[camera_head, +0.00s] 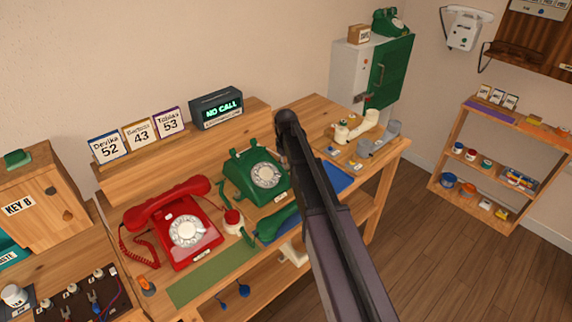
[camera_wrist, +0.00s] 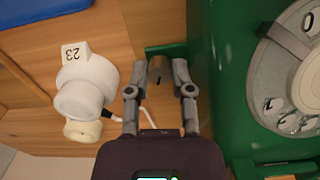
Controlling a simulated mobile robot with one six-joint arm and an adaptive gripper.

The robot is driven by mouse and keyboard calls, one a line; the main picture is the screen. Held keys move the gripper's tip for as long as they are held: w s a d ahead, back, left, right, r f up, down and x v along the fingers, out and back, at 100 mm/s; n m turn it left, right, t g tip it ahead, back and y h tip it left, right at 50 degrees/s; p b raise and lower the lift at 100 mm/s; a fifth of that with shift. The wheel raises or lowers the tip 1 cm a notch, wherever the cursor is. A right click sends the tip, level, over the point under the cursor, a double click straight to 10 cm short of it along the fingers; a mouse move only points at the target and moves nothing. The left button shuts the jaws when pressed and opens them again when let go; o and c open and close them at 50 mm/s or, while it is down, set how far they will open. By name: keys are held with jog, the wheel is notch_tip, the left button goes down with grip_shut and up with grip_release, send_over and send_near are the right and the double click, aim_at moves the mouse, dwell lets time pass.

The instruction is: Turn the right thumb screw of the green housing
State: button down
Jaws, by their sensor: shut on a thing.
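The green housing is the body of the green dial phone (camera_head: 250,184), which stands on the wooden bench right of the red phone. In the wrist view the green housing (camera_wrist: 228,105) fills the right side, with part of its dial (camera_wrist: 280,75) showing. In the head view my arm passes right of the phone, and the gripper and screw are hidden.
The green handset (camera_head: 277,224) lies in front of the phone, off its cradle.

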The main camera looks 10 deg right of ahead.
aim_at(286, 165)
jog(key=shift+n, duration=1.1)
jog(key=shift+c, duration=2.4)
grip_release()
jog(key=shift+r, duration=0.1)
notch_tip(286, 165, up, 5)
jog(key=p, duration=0.5)
jog(key=s+r+m+p, duration=0.1)
jog(key=s+m+p, duration=0.1)
jog(key=s, duration=1.1)
jog(key=s+r+m+p, duration=0.1)
jog(key=s+m, duration=0.4)
jog(key=s, duration=0.8)
jog(key=shift+s+d+r+p, duration=0.2)
jog(key=shift+r+p, duration=0.2)
jog(key=shift+r, duration=0.4)
jog(key=shift+w, duration=0.1)
